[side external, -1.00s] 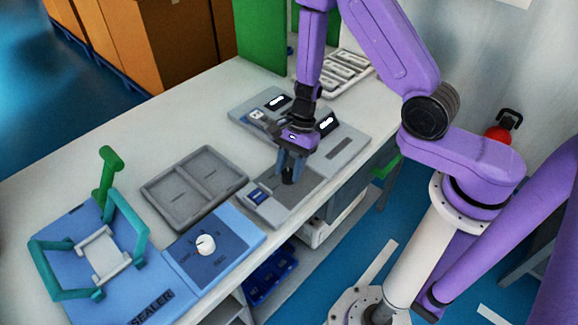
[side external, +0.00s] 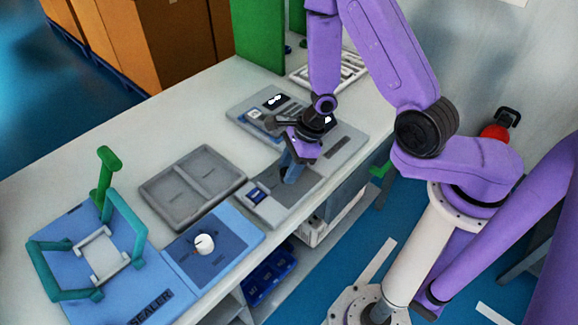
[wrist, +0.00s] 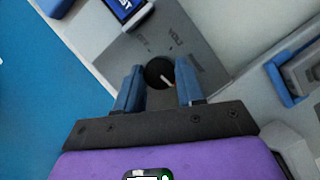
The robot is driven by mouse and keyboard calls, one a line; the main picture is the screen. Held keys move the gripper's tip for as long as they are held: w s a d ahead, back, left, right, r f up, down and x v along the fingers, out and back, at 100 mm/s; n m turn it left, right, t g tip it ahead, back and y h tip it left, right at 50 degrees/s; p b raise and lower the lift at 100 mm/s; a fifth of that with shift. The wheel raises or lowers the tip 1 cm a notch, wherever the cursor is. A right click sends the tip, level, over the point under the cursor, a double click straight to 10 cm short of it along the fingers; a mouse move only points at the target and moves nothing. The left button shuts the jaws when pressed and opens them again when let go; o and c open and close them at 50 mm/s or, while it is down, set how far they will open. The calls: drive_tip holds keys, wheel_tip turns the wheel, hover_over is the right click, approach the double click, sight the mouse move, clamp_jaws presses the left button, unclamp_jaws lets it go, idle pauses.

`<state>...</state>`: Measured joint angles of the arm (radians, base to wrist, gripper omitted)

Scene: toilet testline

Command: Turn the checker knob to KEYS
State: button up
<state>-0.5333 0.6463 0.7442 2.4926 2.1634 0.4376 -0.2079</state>
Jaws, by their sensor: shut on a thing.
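The checker knob (wrist: 159,72) is a black round knob with a white pointer line, on a grey panel of the checker (side external: 270,212). In the wrist view it sits between the two blue fingers of my gripper (wrist: 158,88), which are shut on it. The pointer runs toward the lower right in that view. A small blue screen (side external: 257,195) is on the checker, left of my gripper.
A blue sealer (side external: 150,307) with a white knob (side external: 204,244) stands at the left. A grey two-part tray (side external: 190,188) lies between it and the checker. A further grey device (side external: 345,145) lies just behind my gripper. The table's front edge is close.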

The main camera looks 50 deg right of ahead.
idle(0.5)
drive_tip(key=o, duration=1)
drive_tip(key=shift+v, duration=8.7)
